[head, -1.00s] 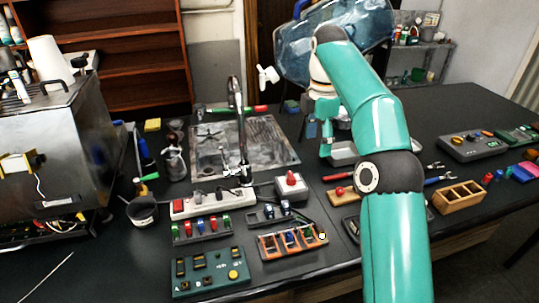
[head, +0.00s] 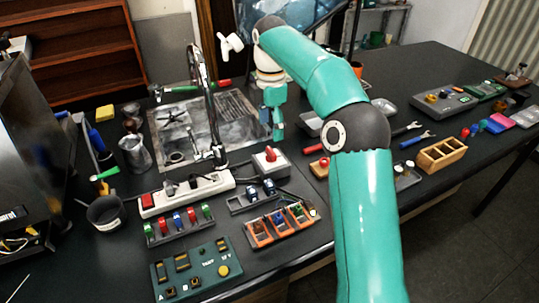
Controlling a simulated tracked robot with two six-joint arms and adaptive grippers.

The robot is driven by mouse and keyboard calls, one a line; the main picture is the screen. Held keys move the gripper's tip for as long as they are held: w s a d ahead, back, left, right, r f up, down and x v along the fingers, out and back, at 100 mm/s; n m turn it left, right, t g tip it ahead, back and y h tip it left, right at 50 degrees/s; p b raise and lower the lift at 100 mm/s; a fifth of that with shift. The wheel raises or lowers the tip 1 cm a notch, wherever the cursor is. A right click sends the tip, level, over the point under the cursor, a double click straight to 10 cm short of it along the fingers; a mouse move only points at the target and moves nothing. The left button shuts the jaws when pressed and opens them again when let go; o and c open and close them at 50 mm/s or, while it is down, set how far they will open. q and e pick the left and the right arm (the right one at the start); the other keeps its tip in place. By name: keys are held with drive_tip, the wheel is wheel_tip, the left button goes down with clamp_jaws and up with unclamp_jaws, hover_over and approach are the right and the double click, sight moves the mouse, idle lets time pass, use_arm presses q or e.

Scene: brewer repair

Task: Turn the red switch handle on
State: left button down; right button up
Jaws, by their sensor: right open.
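The red switch handle (head: 270,154) stands on top of a small pale switch box (head: 264,165), right of the power strip near the middle of the bench. Whether it is turned on cannot be told at this size. My right arm reaches up from the bottom right and bends over. Its teal right gripper (head: 277,130) points down just behind the switch box, beside the sink's right edge. It appears apart from the handle. It is open, with nothing seen between its fingers. My left gripper is out of view.
A white power strip (head: 187,193) lies left of the switch box. In front are a green control panel (head: 193,268) and an orange-framed tray (head: 281,229). The sink (head: 205,133) with its tall tap is behind left. A wooden compartment box (head: 442,153) stands at right.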

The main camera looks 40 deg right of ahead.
sight(271, 151)
wheel_tip(271, 151, down, 8)
drive_tip(key=shift+r+b, duration=0.1)
drive_tip(key=shift+b, duration=0.4)
drive_tip(key=c, duration=1.2)
drive_tip(key=shift+o, duration=0.2)
